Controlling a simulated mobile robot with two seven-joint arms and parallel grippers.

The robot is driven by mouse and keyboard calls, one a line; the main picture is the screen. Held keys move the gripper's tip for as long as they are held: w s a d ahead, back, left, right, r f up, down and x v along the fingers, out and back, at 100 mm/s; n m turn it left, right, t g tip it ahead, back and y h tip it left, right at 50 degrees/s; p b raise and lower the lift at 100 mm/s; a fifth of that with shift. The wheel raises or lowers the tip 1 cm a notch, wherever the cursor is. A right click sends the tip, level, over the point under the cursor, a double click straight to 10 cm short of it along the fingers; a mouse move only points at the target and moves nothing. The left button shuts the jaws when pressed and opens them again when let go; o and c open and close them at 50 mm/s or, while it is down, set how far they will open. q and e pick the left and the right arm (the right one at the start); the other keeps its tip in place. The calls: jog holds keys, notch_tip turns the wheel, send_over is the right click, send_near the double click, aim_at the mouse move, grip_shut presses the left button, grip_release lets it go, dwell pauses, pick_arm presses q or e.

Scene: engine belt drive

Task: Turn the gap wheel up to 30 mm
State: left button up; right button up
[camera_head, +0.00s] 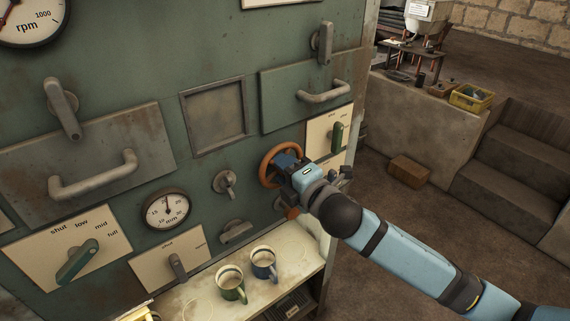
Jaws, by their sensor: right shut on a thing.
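The gap wheel, an orange-brown handwheel (267,172), is on the green panel right of centre. My right gripper (284,163) is at the wheel and shut on it. The gripper covers the wheel's right side and hides the fingertip contact. A round white dial marked mm (167,209) sits lower left of the wheel. Its dark needle points about straight up; its small numbers are too blurred to read surely. My left gripper is not in view.
A green lever (338,138) is close to the right of the wheel. Another green lever (77,262) is at lower left. A brown box (409,171) lies on the floor at right.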

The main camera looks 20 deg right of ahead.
jog(key=m, duration=0.2)
jog(key=m+p, duration=0.1)
jog(key=shift+r+m, duration=0.2)
jog(key=shift+m, duration=0.2)
jog(key=m+p, duration=0.2)
jog(key=m, duration=0.2)
jog(key=shift+m+p, duration=0.3)
jog(key=m+p, duration=0.2)
jog(key=m, duration=0.2)
jog(key=shift+r, duration=0.1)
jog(key=shift+m+p, duration=1.05)
jog(key=shift+m, duration=0.95)
jog(key=o, duration=0.7)
jog(key=shift+w, duration=0.1)
jog(key=shift+c, duration=0.2)
jog(key=shift+f, duration=0.2)
